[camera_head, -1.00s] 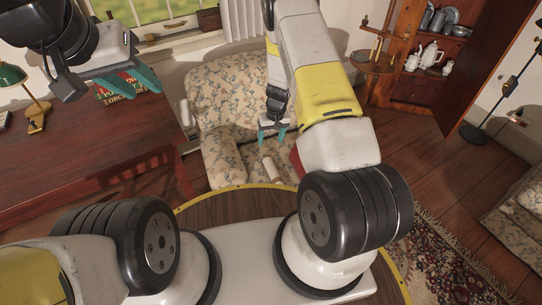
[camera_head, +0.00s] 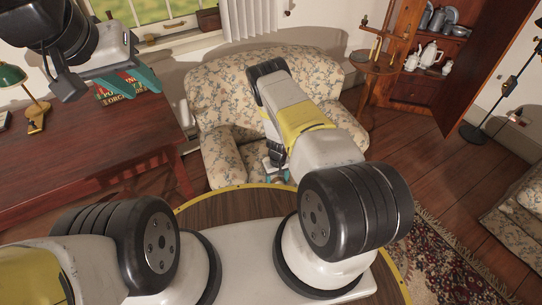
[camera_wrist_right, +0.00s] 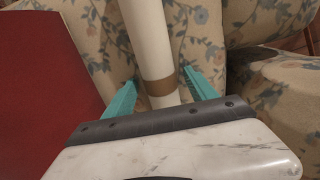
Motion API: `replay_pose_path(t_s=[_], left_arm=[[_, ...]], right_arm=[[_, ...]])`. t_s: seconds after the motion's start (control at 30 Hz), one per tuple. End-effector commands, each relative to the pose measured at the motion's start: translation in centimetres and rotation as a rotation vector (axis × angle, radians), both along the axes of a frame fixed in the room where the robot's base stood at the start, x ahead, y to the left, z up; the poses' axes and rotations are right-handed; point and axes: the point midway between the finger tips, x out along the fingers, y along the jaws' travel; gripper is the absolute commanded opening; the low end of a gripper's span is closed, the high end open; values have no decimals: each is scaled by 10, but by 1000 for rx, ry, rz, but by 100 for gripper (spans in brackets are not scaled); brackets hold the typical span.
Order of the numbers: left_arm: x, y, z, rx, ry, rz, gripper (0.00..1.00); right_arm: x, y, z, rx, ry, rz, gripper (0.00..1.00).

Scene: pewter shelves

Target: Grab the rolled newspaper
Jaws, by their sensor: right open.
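The rolled newspaper (camera_wrist_right: 150,45) is a white roll with a brown band, on the floral armchair (camera_head: 222,92). In the right wrist view it runs from the top edge down between the teal fingers of my right gripper (camera_wrist_right: 160,80). The fingers are apart, one on each side of the roll near the band. I cannot tell whether they touch it. In the head view my right gripper (camera_head: 276,172) is low at the seat, partly behind my arm, which hides the newspaper. My left gripper (camera_head: 132,82) is open and empty above the desk.
A red flat thing (camera_wrist_right: 40,80) lies left of the roll in the right wrist view. The wooden desk (camera_head: 80,150) with a green lamp (camera_head: 12,75) and books is on the left. A small side table (camera_head: 372,68) and cabinet stand right of the armchair.

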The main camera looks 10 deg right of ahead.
Motion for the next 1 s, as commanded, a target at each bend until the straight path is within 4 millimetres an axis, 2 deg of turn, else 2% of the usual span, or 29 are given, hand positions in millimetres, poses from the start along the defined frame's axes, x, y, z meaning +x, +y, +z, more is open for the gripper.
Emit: replay_pose_path(t_s=[0.27,0.37,0.6,0.63,1.0], left_arm=[[0,0,0,0,0,0,36],[0,0,0,0,0,0,36],[0,0,0,0,0,0,36],[0,0,0,0,0,0,36],[0,0,0,0,0,0,36]], right_arm=[[0,0,-5,1,-1,0,66],[0,0,-5,1,0,0,50],[0,0,-4,1,0,0,3],[0,0,-4,1,0,0,0],[1,0,1,0,0,-1,0]])
